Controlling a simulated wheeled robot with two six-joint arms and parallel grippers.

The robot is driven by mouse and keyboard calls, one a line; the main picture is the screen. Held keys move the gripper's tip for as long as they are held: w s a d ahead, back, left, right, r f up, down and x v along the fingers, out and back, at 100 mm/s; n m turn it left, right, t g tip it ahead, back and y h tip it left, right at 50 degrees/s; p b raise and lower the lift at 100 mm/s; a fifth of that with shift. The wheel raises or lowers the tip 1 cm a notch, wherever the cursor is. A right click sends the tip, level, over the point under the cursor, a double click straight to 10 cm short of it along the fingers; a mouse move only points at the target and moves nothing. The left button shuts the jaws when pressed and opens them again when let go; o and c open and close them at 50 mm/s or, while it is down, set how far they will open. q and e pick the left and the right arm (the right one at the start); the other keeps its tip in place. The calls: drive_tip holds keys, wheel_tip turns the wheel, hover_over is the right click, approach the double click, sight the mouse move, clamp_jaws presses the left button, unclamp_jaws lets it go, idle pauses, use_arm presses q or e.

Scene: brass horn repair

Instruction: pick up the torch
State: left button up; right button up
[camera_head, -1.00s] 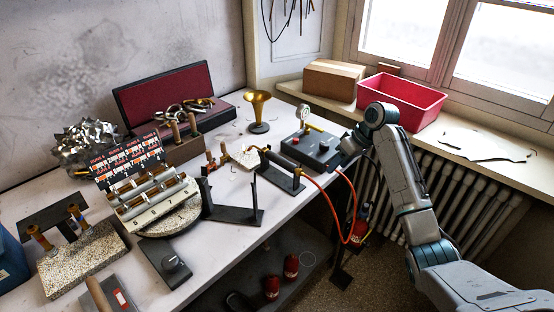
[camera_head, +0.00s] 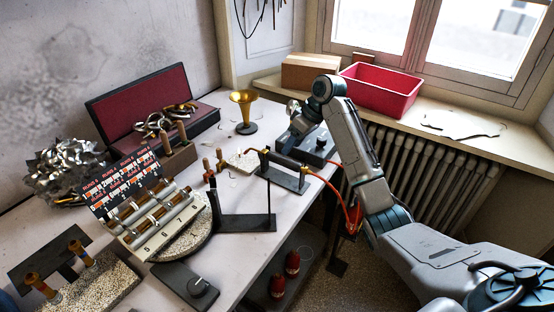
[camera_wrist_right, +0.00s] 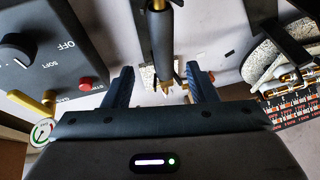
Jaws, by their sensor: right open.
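The torch (camera_head: 284,161) is a dark cylindrical handle with a brass nozzle at its left end. It lies on a black stand (camera_head: 286,179) near the bench's front edge, with an orange-red hose (camera_head: 342,187) hanging from its right end. My right gripper (camera_head: 289,140) is just behind and above the torch, partly hidden by my own wrist. In the right wrist view, the gripper's blue fingers (camera_wrist_right: 159,84) are apart, and the torch (camera_wrist_right: 161,38) shows in the gap between them. I cannot tell how far it is below the fingertips. My left gripper is out of view.
A grey control box (camera_head: 318,148) with a knob and red button (camera_wrist_right: 86,84) stands beside the stand. A rotary fixture (camera_head: 160,219) is to the left. A red bin (camera_head: 383,89) sits on the sill.

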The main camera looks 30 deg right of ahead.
sight(282, 157)
drive_tip(key=x, duration=0.2)
drive_tip(key=p+x, duration=0.1)
drive_tip(key=x, duration=0.1)
drive_tip(key=p+x, duration=0.1)
drive_tip(key=x, duration=0.2)
drive_tip(key=shift+a+r, duration=0.2)
drive_tip(key=shift+a, duration=0.1)
drive_tip(key=shift+w+a+f, duration=0.1)
drive_tip(key=shift+w+f, duration=0.1)
drive_tip(key=shift+f, duration=0.35)
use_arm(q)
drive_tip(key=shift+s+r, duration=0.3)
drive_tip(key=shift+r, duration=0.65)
use_arm(e)
drive_tip(key=c, duration=1.1)
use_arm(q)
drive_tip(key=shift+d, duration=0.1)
use_arm(e)
drive_tip(key=shift+r, duration=0.1)
